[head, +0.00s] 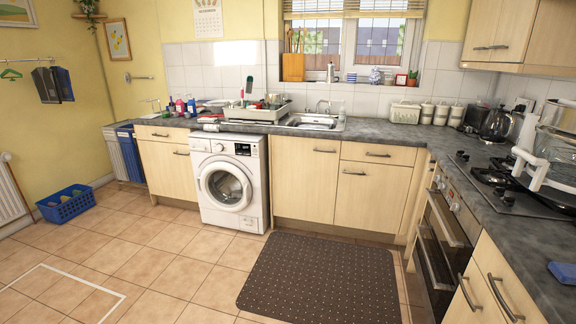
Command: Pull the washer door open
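The white washing machine (229,181) stands under the counter, left of the sink. Its round washer door (225,187) has a white rim and a dark glass middle, and faces the open floor. The door looks shut, flush with the front of the machine. A control panel with a small dark display runs above it. The door's handle is too small to make out. Neither of my grippers shows in the head view.
Tiled floor (165,255) lies clear before the washer. A dark dotted mat (318,280) lies to its right, a blue basket (66,204) to its left. Cupboards flank the washer. The counter (470,175) with hob and oven runs along the right.

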